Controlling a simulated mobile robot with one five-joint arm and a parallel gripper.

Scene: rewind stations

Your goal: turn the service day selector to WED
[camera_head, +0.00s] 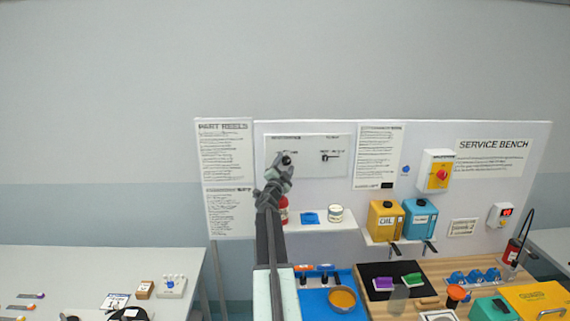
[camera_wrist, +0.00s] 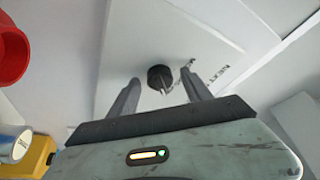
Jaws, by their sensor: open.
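A white panel (camera_head: 306,170) on the upright back board bears a black knob (camera_head: 287,160) on its left and a dark lever-like knob (camera_head: 327,156) on its right. My gripper (camera_head: 281,165) is raised in front of the left knob and partly covers it. In the wrist view my gripper (camera_wrist: 160,78) is open, and the black knob (camera_wrist: 159,76) with a thin pale pointer lies between and just beyond its fingertips. Whether the fingers touch it cannot be told. Printing beside it reads "NEXT" in part. The day marks are too small or hidden to read.
Below the panel, a shelf (camera_head: 318,229) holds a red container (camera_head: 284,210) and a pale tub (camera_head: 336,213). Yellow (camera_head: 384,220) and blue (camera_head: 419,219) jugs stand to the right. The bench (camera_head: 450,283) below is crowded. The wall above the board is bare.

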